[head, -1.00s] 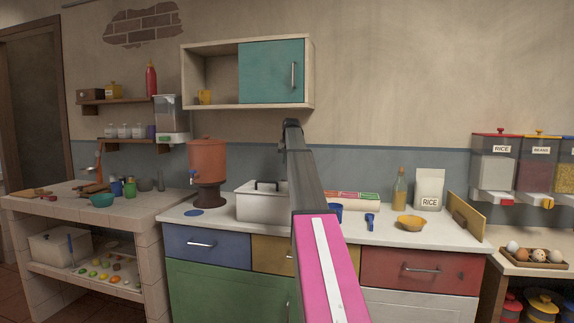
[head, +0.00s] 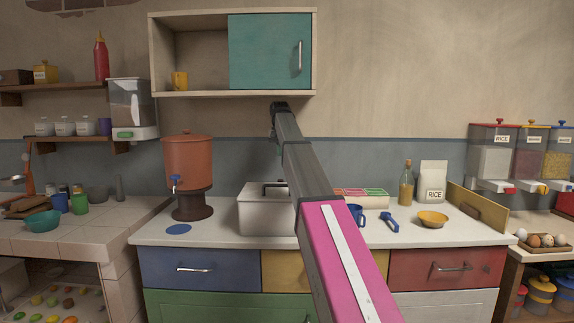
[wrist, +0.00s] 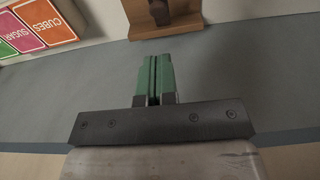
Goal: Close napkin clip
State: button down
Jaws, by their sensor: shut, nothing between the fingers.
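My gripper (wrist: 154,80) has green fingers, and they are shut together with nothing between them. In the wrist view, which looks upside down, a brown wooden piece with a darker part (wrist: 160,12) is at the top edge beyond the fingertips, apart from them and partly cut off. It may be the napkin clip, but I cannot tell for sure or see whether it is open.
A lidded metal box (head: 264,210) stands left of my arm, and a clay dispenser (head: 188,165) farther left. Right of it are a tray of coloured packets (head: 375,200), a blue cup, a blue scoop (head: 390,222) and a yellow bowl (head: 432,219). A wall cabinet (head: 232,93) hangs above.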

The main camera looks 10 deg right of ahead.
aim_at(280, 180)
jog(key=f, duration=0.9)
jog(key=shift+w+d+f, duration=0.1)
jog(key=shift+w+f, duration=0.2)
jog(key=shift+f, duration=0.1)
jog(key=shift+s+f+t, duration=0.4)
jog(key=shift+s+t, duration=0.4)
jog(key=shift+t, duration=0.3)
jog(key=shift+s+a+f, duration=0.3)
jog(key=shift+s+f, duration=0.55)
jog(key=shift+s, duration=0.1)
jog(key=shift+s+f, duration=0.25)
jog(key=shift+f, duration=0.25)
jog(key=shift+a+r, duration=0.1)
jog(key=shift+r, duration=0.05)
